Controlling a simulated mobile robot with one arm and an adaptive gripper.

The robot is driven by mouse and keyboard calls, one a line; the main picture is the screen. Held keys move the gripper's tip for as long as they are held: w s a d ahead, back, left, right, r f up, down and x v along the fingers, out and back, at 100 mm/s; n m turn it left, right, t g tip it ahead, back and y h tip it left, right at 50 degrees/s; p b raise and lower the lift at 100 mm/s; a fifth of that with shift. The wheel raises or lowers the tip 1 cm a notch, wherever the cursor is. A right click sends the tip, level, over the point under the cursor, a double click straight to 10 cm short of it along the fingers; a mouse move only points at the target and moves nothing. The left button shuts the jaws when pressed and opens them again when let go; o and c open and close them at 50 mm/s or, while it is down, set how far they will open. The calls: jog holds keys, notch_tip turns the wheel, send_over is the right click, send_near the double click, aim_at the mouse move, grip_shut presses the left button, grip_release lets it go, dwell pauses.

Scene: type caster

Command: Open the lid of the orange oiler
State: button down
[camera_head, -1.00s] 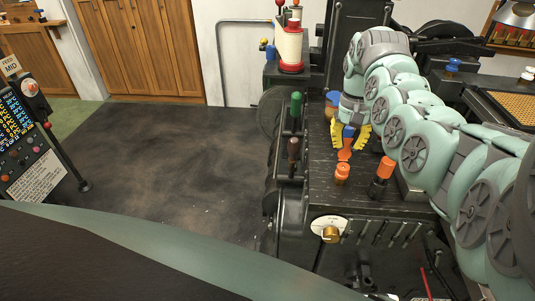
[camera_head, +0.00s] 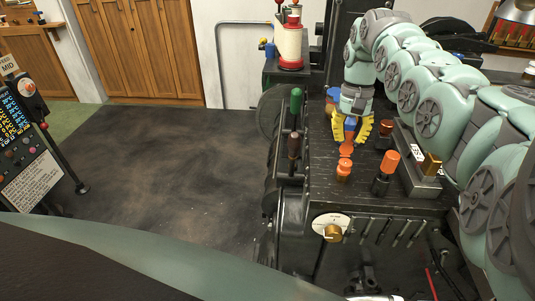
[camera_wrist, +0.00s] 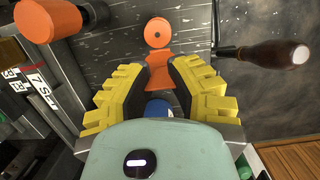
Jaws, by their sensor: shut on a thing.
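The orange oiler shows as an orange flared part (camera_wrist: 161,70) between my fingers and an orange round piece with a small dark centre (camera_wrist: 158,31) beyond it. In the head view the flared part (camera_head: 346,150) is just below my fingertips, and the round piece (camera_head: 343,168) is nearer the camera, close to it. I cannot tell whether they are joined. My gripper (camera_head: 351,138), with yellow ribbed fingers, points down and is shut on the flared part; it also shows in the wrist view (camera_wrist: 160,62). The fingers partly hide the flared part.
A dark bottle with an orange cap (camera_head: 388,165) stands to the right, close to a metal block with a brass piece (camera_head: 431,164). Brown (camera_head: 293,146) and green (camera_head: 295,100) handles stand at the left edge of the dark machine top. Open floor lies left.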

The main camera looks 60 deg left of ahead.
jog(key=shift+f, duration=0.1)
jog(key=c, duration=0.7)
grip_release()
notch_tip(320, 180, up, 8)
jog(key=a, duration=0.1)
jog(key=shift+w+f, duration=0.25)
jog(key=shift+w, duration=0.05)
